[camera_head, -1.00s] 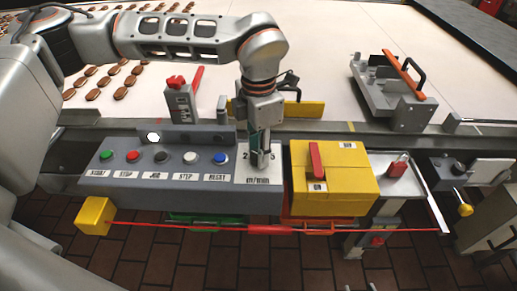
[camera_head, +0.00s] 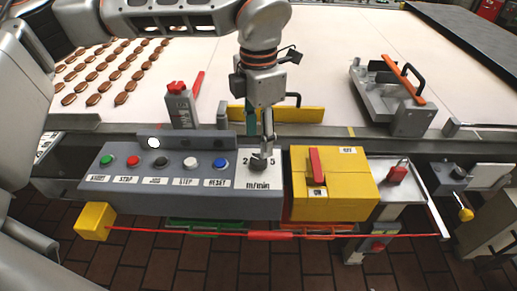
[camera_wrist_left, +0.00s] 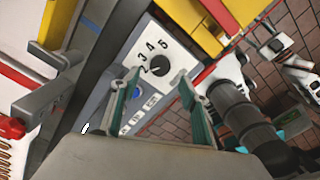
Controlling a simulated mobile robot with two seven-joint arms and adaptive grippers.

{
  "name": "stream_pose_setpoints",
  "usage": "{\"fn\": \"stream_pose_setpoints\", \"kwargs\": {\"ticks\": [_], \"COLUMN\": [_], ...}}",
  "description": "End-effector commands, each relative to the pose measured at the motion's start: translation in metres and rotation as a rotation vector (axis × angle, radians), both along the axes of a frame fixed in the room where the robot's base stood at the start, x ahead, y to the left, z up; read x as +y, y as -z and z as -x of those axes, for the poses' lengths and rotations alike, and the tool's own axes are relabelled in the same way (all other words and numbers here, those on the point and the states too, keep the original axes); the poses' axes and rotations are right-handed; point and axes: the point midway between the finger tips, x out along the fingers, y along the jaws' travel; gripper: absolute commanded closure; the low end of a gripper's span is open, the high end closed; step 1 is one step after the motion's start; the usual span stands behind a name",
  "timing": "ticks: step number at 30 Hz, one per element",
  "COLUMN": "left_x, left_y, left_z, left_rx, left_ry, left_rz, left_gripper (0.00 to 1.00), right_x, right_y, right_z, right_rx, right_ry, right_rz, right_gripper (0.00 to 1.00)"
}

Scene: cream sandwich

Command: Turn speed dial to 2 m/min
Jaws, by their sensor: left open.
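The speed dial is a dark round knob (camera_head: 259,163) on a white plate marked m/min (camera_head: 259,183), at the right end of the grey control panel (camera_head: 140,190). In the left wrist view the knob (camera_wrist_left: 160,65) shows with the numbers 2 to 5 around its upper left side; I cannot tell surely which number its pointer faces. My left gripper (camera_head: 267,150) points down just above and behind the knob. In the wrist view its green-padded fingers (camera_wrist_left: 156,92) are spread and empty, with the knob beyond them. My right gripper is not in view.
Several coloured buttons, the nearest blue (camera_head: 220,162), line the panel left of the dial. A yellow box with a red handle (camera_head: 335,190) stands close to its right. A yellow bar (camera_head: 300,113) lies behind, by the white belt (camera_head: 330,50). A red cord (camera_head: 270,236) runs in front.

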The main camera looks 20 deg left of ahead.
Motion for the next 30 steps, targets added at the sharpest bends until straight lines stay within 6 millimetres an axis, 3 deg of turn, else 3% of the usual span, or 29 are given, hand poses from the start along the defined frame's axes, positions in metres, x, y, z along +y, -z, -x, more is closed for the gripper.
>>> {"fn": "stream_pose_setpoints", "kwargs": {"ticks": [3,10,30], "left_x": [0.000,0.000,0.000], "left_y": [-0.025,-0.053,-0.058], "left_z": [-0.001,0.000,0.000], "left_rx": [-0.004,-0.001,0.000], "left_ry": [-0.001,-0.001,0.000], "left_rz": [0.000,-0.001,0.000], "left_gripper": [0.55,0.55,0.55], "right_x": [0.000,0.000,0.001], "right_y": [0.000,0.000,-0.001], "right_z": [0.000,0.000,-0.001], "right_rx": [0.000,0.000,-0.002], "right_ry": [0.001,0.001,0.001], "right_rz": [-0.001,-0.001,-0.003], "right_gripper": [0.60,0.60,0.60]}}
